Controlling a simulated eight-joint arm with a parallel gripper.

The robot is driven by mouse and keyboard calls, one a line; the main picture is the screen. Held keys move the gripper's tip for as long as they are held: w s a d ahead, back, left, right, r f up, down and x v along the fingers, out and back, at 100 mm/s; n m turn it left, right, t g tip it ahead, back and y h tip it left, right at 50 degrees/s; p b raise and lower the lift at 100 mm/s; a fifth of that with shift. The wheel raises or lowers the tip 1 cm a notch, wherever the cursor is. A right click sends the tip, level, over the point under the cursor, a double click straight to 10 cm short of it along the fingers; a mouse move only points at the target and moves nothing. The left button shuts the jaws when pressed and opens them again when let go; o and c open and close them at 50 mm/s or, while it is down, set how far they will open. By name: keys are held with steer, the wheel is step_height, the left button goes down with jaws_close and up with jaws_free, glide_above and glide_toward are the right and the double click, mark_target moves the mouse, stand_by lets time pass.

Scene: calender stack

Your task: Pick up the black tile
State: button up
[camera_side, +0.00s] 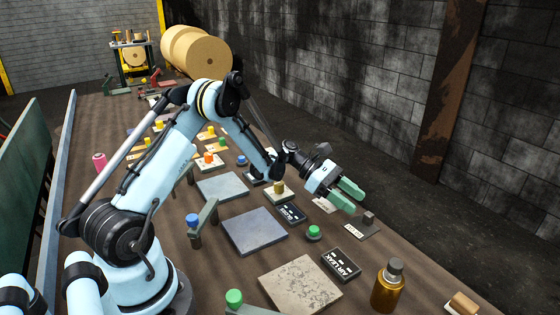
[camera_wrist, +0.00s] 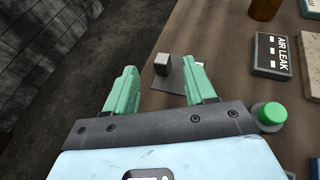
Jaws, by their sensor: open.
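My gripper (camera_side: 357,201) is open and empty above the table's right edge; its two green fingers also show in the wrist view (camera_wrist: 162,72). Between and beyond the fingertips in the wrist view is a small dark block (camera_wrist: 162,64) on a dark flat plate (camera_wrist: 171,88). In the side view this block (camera_side: 369,217) and plate (camera_side: 362,230) lie just below and right of the fingertips. A black tile-like block marked AIR LEAK (camera_side: 341,264) lies nearer the camera, also in the wrist view (camera_wrist: 272,55). Another black lettered block (camera_side: 291,213) lies left of my gripper. I cannot tell which is the black tile.
A green button (camera_side: 314,232) stands near the AIR LEAK block. An amber bottle (camera_side: 387,288) stands at the front right. A blue-grey slab (camera_side: 254,232) and a speckled slab (camera_side: 300,284) lie on the brown table (camera_side: 215,277). Open floor lies beyond its right edge.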

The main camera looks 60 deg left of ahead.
mark_target(368, 213)
steer(key=shift+f+x, duration=0.2)
steer(key=shift+x, duration=1.3)
steer(key=shift+f+x, duration=0.2)
steer(key=shift+x, duration=1.25)
steer(key=shift+s+a, duration=0.1)
steer(key=shift+s, duration=0.05)
jaws_close()
